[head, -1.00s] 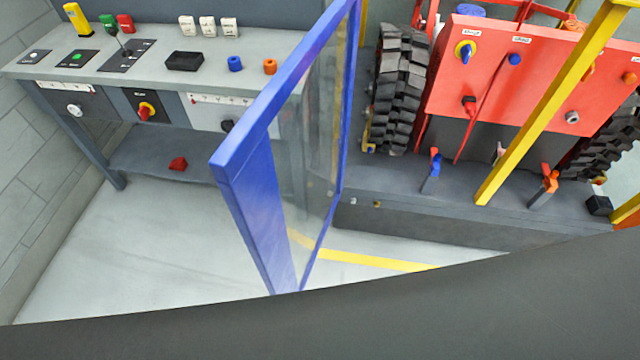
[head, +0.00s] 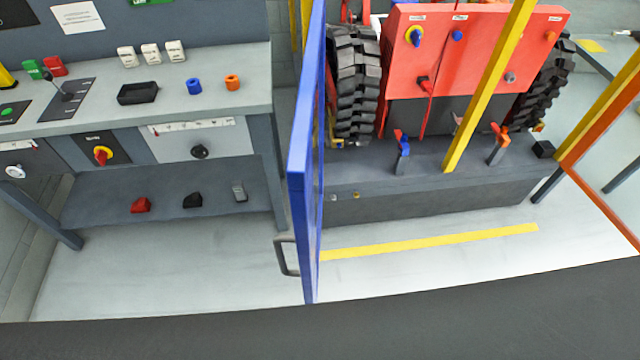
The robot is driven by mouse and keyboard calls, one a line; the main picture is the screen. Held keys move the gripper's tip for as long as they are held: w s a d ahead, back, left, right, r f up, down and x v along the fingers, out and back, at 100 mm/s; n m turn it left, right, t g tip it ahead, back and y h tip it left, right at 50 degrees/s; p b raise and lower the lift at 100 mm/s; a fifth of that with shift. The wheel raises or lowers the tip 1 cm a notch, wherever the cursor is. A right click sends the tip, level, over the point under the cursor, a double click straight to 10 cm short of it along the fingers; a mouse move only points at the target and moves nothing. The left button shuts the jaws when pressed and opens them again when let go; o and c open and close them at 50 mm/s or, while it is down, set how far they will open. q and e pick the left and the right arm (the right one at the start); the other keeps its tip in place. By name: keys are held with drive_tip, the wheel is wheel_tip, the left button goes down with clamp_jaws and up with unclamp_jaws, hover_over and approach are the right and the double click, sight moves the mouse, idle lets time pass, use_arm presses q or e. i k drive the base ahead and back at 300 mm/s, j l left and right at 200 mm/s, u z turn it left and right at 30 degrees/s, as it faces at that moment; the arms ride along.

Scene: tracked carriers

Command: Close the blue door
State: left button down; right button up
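The blue door (head: 302,160) stands open in the middle of the head view. I see it almost edge-on, with its blue frame pointing toward me. A grey handle (head: 286,256) sticks out from its left side, low down. Neither of my grippers is in the head view, so I cannot see where they are relative to the door.
A grey workbench (head: 150,105) with small parts and a lower shelf stands left. Behind the door is a red machine (head: 470,60) with black tracks on a dark platform (head: 430,198). A yellow post (head: 488,85) and an orange-framed panel (head: 600,190) stand right. A yellow line (head: 430,242) crosses the floor.

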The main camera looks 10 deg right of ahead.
sight(305, 157)
drive_tip(key=j+z, duration=0.5)
drive_tip(key=j, duration=0.15)
drive_tip(key=j+z, duration=0.45)
drive_tip(key=j, duration=0.2)
drive_tip(key=k+z, duration=0.2)
drive_tip(key=z, duration=0.2)
drive_tip(key=k+l+z, duration=0.15)
drive_tip(key=z, duration=0.2)
